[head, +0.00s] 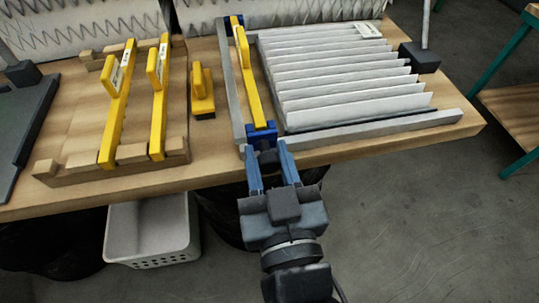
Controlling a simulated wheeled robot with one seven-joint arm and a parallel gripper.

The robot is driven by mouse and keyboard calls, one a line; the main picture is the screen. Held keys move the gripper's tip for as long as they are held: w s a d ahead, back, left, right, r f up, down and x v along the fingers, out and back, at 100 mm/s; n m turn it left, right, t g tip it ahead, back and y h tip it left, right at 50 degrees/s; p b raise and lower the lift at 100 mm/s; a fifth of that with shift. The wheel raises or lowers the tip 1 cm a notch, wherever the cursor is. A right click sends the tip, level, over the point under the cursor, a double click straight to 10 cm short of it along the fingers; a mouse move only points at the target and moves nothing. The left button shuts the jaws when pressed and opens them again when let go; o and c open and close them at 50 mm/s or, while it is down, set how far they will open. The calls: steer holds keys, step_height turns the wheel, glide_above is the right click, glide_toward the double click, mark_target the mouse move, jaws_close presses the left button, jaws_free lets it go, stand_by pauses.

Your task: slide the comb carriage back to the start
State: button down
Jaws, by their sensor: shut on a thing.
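The comb carriage (249,85) is a yellow bar with blue end blocks and a yellow upright grip near its far end. It lies across a grey-railed frame (370,124), close to the frame's left side bar. My gripper (266,150) is at the table's front edge, its two blue fingers on either side of a dark knob (268,158) at the carriage's near blue end. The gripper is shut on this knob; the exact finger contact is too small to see. Pleated white filter sheets (345,80) stand in rows to the right of the carriage.
A wooden rack (83,118) with two yellow bars and a separate yellow handled block (202,92) are on the table to the left. A black block (419,57) stands at the frame's right. A white basket (152,232) is below the table.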

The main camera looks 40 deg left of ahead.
steer(key=shift+s+a, duration=0.2)
steer(key=shift+s, duration=0.05)
steer(key=c, duration=0.8)
jaws_free()
steer(key=shift+o, duration=0.2)
steer(key=shift+d, duration=0.1)
steer(key=b+v, duration=0.2)
steer(key=v, duration=0.4)
steer(key=shift+s+d+f, duration=0.1)
steer(key=shift+s+d, duration=0.45)
steer(key=shift+d, duration=0.1)
